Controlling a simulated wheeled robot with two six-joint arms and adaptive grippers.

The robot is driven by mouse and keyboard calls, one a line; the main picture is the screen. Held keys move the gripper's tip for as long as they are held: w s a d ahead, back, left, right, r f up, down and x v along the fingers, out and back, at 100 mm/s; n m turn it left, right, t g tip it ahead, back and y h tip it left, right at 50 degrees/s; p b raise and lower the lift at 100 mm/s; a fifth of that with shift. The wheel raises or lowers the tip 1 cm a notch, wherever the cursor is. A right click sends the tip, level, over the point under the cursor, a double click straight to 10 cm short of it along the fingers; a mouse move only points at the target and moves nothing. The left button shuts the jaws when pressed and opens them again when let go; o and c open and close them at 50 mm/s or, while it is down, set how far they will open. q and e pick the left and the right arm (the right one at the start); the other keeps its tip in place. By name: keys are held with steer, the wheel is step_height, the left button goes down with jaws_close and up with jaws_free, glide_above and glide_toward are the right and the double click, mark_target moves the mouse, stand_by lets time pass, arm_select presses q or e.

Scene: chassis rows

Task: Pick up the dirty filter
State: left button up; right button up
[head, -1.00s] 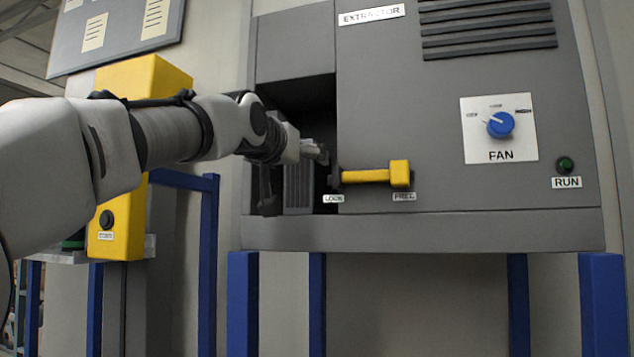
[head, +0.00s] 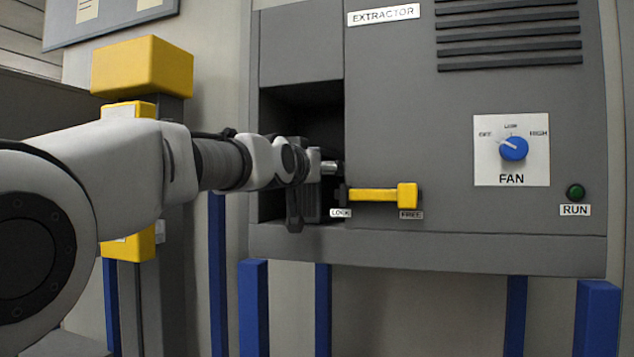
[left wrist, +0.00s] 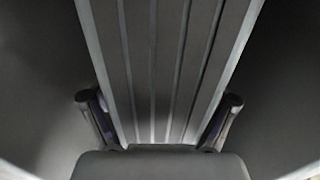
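The filter (left wrist: 160,60) fills the middle of the left wrist view as a grey ribbed panel with paler edges. In the head view it is mostly hidden behind my left gripper (head: 312,182), which is at the open bay on the left of the extractor. The wrist view shows my left gripper's two fingers spread on either side of the filter, close to its edges. I cannot tell whether they touch it. The yellow latch handle (head: 375,195) lies level, its knob above the FREE label (head: 411,215). My right gripper is not in view.
The grey extractor cabinet (head: 440,120) stands on blue legs (head: 516,315). A blue fan dial (head: 514,148) and a green RUN button (head: 575,192) are on its right. A yellow-topped post (head: 142,66) stands behind my left arm. The bay walls are close around my gripper.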

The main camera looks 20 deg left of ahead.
arm_select(q)
steer(key=shift+s+r, duration=0.15)
steer(key=shift+s, duration=0.1)
steer(key=c, duration=1)
steer(key=shift+w, duration=0.1)
steer(key=shift+c, duration=0.2)
